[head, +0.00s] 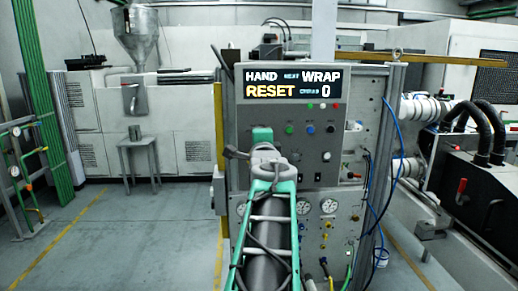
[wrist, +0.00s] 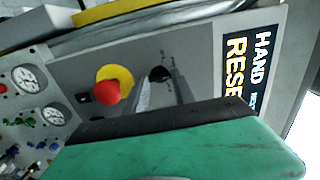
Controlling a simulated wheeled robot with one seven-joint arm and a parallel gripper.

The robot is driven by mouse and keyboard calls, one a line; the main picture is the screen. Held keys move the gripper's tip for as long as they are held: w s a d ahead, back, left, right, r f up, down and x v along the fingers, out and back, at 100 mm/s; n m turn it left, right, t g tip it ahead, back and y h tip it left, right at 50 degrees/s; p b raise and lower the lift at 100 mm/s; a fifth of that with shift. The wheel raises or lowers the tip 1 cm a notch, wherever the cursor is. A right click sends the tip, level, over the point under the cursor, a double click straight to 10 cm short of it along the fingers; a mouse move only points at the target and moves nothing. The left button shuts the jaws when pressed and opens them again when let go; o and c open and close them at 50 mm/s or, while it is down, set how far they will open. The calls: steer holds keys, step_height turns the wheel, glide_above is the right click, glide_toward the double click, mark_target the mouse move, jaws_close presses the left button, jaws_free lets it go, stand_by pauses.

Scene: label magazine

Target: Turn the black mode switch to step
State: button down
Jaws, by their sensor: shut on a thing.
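The grey control panel (head: 303,166) stands ahead, with a display (head: 295,85) reading HAND, WRAP, RESET and 0. In the wrist view, the black mode switch (wrist: 159,73) is a dark knob on the panel, between the red button and the display. My gripper (wrist: 162,80) has its two grey fingers closed on this knob. The fingers cover part of it, so its pointer and marks cannot be read. In the head view, my gripper (head: 234,154) reaches the panel's left side, and my arm hides the switch there.
A red mushroom button (wrist: 108,92) on a yellow disc sits close left of my fingers in the wrist view. Small coloured buttons (head: 310,129) lie right of my arm, with gauges (head: 329,206) below. Blue hoses (head: 378,185) hang at the right.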

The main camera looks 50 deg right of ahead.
steer(key=shift+m+b, duration=1.2)
steer(key=shift+m, duration=1)
steer(key=c, duration=1)
jaws_free()
steer(key=shift+c, duration=0.2)
steer(key=b+v, duration=0.1)
steer(key=v, duration=0.6)
steer(key=shift+s+a, duration=0.25)
steer(key=shift+a, duration=0.05)
steer(key=shift+w, duration=0.1)
